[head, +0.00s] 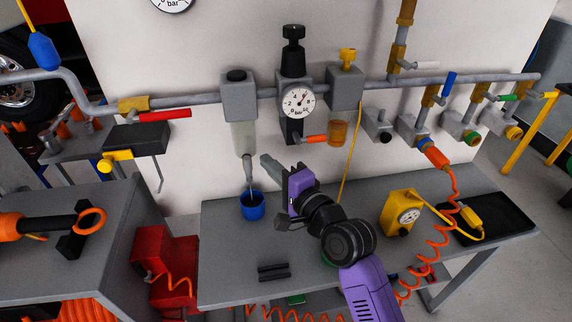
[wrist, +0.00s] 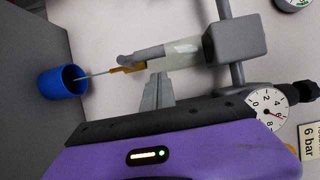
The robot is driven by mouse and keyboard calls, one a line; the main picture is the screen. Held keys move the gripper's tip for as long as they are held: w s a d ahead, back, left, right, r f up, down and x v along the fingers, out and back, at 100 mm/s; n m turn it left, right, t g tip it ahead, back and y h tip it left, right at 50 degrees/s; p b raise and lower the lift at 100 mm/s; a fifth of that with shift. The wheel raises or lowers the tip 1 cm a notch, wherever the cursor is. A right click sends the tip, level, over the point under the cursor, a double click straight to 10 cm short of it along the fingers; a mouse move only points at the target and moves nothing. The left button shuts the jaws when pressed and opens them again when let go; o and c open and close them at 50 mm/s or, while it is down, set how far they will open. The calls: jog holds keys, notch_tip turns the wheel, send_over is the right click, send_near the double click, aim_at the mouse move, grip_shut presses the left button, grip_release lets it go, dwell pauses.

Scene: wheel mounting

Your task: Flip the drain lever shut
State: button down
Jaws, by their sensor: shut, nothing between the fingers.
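The drain sits under the clear filter bowl (head: 243,138). In the wrist view, the bowl (wrist: 183,54) ends in a brass drain fitting (wrist: 127,69) with a short grey drain lever (wrist: 148,53) beside it. A thin pale stream runs from the drain into the blue cup (wrist: 62,82), which stands on the bench in the head view (head: 252,207). My gripper (head: 267,162) is shut and empty, its fingertips close to the drain just below the bowl. The fingertips (wrist: 156,78) show beside the fitting; I cannot tell whether they touch it.
A pressure gauge (head: 299,101) on the regulator and an amber lubricator bowl (head: 338,132) hang right of the filter. A yellow gauge box (head: 401,212) and coiled orange hose (head: 440,235) lie right on the bench. A red-handled valve (head: 165,114) is left on the pipe.

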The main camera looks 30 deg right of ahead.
jog(key=shift+w+a, duration=0.1)
jog(key=shift+a, duration=0.7)
